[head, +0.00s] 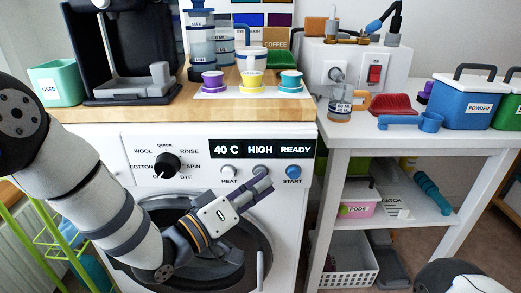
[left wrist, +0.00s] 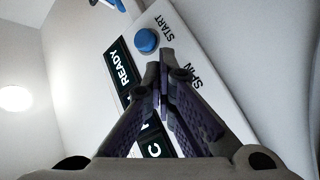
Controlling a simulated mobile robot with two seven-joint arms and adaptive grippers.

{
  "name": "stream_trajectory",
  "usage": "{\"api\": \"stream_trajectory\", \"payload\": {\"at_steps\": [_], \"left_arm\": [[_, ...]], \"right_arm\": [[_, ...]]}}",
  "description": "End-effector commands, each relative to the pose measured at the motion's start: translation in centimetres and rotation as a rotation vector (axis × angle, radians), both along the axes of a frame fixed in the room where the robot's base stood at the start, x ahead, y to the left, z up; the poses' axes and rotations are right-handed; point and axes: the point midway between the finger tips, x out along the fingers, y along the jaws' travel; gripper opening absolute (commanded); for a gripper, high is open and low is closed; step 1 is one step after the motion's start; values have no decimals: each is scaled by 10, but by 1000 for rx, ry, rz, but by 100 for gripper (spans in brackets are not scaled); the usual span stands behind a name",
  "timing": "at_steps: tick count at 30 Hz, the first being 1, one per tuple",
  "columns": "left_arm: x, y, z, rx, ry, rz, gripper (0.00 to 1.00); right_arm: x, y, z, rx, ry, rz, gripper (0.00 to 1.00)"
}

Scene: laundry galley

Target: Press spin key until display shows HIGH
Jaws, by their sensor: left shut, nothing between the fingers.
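The washer's display (head: 262,149) reads "40 C", "HIGH" and "READY".
A program dial (head: 166,165) is left of the keys. The wooden counter (head: 285,107) above bears colored cups and a dark coffee machine (head: 125,50). A white side table (head: 350,130) stands right, with a blue POWDER box (head: 466,100).

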Motion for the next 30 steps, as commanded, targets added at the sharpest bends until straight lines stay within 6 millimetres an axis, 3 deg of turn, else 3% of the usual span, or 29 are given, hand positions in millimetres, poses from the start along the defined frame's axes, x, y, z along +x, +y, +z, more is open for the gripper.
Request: {"api": "stream_trajectory", "payload": {"at_steps": [12, 24, 30], "left_arm": [[-10, 0, 1, -1, 1, 0, 0], [-59, 0, 3, -1, 1, 0, 0], [-68, 0, 1, -1, 0, 1, 0]], "right_arm": [[3, 0, 7, 0, -10, 0, 40], [14, 0, 27, 0, -43, 0, 40], [15, 0, 29, 0, -46, 0, 40]]}}
